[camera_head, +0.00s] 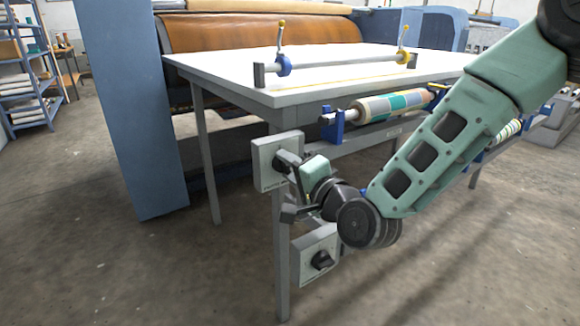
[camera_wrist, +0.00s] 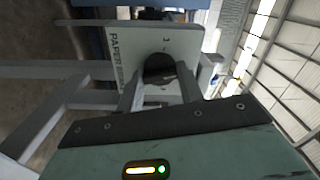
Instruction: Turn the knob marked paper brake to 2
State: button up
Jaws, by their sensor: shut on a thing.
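The paper brake knob is a black round knob (camera_wrist: 159,66) on a pale panel (camera_wrist: 118,62). The panel's printing, partly readable as "PAPER", runs up its left side in the wrist view, with a "1" near the knob. In the head view, this panel (camera_head: 264,178) is the upper one on the table's front leg, and its dark knob (camera_head: 284,158) is partly hidden by my gripper (camera_head: 290,168). My gripper, also in the wrist view (camera_wrist: 160,78), is shut on the knob, one finger at each side. The knob's pointer and the other marks cannot be read clearly.
A second panel (camera_head: 309,246) with a black knob (camera_head: 322,260) sits lower on the same leg, just below my wrist. The white table (camera_head: 330,70) and a patterned roller (camera_head: 390,104) are behind and above. Open floor lies in front.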

jog(key=shift+m, duration=1.3)
jog(key=shift+f, duration=0.1)
jog(key=o, duration=1)
jog(key=shift+d, duration=0.1)
